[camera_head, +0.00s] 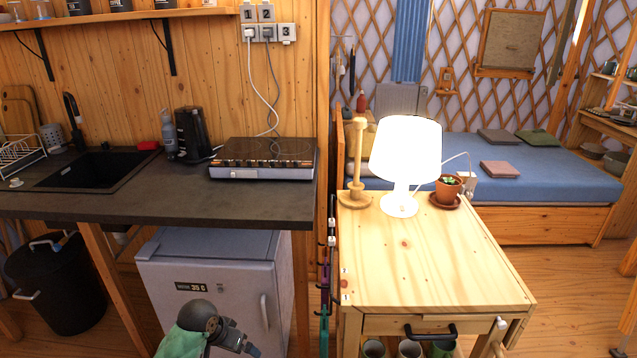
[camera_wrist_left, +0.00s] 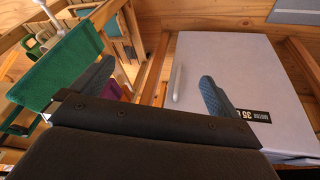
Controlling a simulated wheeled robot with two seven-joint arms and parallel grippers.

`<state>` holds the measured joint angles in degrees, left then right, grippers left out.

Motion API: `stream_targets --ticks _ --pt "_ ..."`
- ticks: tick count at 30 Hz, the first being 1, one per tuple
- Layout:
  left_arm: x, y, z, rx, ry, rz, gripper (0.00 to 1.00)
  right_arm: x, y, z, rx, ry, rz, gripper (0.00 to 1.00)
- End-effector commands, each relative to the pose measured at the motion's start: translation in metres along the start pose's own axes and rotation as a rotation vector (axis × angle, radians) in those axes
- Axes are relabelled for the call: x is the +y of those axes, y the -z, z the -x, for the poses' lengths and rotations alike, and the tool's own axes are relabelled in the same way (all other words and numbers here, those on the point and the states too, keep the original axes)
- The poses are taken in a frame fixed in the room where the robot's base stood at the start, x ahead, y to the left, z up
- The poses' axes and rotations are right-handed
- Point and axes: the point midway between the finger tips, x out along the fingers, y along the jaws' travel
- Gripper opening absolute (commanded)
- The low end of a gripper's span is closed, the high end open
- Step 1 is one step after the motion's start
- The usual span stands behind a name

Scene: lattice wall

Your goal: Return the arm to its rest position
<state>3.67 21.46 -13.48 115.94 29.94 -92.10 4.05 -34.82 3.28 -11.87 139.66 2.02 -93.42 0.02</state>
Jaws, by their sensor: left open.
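My left arm (camera_head: 205,322) comes in at the bottom of the head view, low in front of the grey fridge (camera_head: 220,272). Its lower part is cut off by the frame edge. In the left wrist view my left gripper (camera_wrist_left: 156,82) has its two dark fingers wide apart, with nothing between them. The fridge (camera_wrist_left: 225,70) lies behind the fingers there, its label upside down. My right gripper is in neither view.
A dark counter (camera_head: 120,205) with a hob (camera_head: 263,158) stands above the fridge. A wooden cart (camera_head: 430,260) with a lit lamp (camera_head: 404,150) is to the right. Green fabric (camera_wrist_left: 58,70) is near one finger in the wrist view.

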Motion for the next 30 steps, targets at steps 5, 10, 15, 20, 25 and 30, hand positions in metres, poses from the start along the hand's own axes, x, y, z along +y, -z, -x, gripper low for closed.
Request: stream_targets --ticks 5,10,15,20,25,30 --pt "0.04 -0.039 0.03 0.064 0.143 -0.069 1.0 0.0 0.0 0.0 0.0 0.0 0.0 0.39" --pt "0.07 -0.08 0.053 0.093 0.211 -0.032 1.0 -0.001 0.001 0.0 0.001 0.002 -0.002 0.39" --pt "0.1 -0.124 0.067 0.09 0.212 0.018 1.0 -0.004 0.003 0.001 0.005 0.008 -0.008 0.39" --pt "0.132 -0.171 0.065 0.048 0.155 0.066 1.0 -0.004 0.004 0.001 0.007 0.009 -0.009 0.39" --pt "0.16 -0.224 0.05 -0.036 0.098 0.118 1.0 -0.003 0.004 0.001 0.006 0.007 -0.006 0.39" --pt "0.177 -0.263 0.042 -0.1 0.067 0.146 1.0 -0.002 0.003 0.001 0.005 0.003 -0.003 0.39"
